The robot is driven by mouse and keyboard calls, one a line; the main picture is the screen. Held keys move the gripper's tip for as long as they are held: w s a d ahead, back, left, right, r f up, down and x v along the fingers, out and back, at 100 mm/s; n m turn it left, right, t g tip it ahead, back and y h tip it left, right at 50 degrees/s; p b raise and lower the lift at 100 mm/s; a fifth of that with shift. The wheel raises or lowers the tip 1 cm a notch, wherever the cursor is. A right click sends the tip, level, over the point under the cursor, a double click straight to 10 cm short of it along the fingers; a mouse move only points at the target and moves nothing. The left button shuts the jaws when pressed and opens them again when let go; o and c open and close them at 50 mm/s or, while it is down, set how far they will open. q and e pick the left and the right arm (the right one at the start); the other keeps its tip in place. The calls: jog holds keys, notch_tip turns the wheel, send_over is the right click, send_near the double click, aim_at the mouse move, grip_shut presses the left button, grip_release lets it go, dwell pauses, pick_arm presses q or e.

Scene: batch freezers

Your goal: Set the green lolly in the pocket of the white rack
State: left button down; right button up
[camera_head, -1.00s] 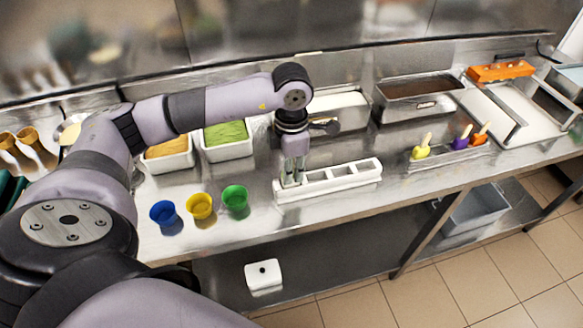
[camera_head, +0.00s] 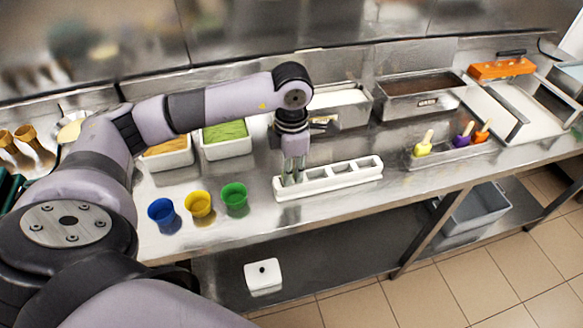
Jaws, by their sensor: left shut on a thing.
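The white rack (camera_head: 334,181) lies on the steel counter, a long block with a row of square pockets. My left gripper (camera_head: 292,179) points straight down over the pocket at the rack's left end, with its fingertips at or just inside that pocket. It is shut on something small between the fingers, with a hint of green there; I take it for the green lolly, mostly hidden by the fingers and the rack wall. I cannot tell whether it touches the pocket floor. The other pockets look empty. My right gripper is not in view.
Blue (camera_head: 161,211), yellow (camera_head: 198,204) and green (camera_head: 234,196) cups stand left of the rack. A tray (camera_head: 447,153) with yellow, purple and orange lollies is to the right. Tubs, including a green-filled one (camera_head: 226,139), stand behind. The counter's front edge is close before the rack.

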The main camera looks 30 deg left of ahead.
pick_arm(q)
jog(key=shift+f+b, duration=0.25)
jog(key=shift+b, duration=0.15)
dwell(0.5)
jog(key=c, duration=1.4)
grip_release()
jog(key=shift+c, duration=0.2)
notch_tip(320, 180, up, 12)
jog(key=shift+r, duration=0.1)
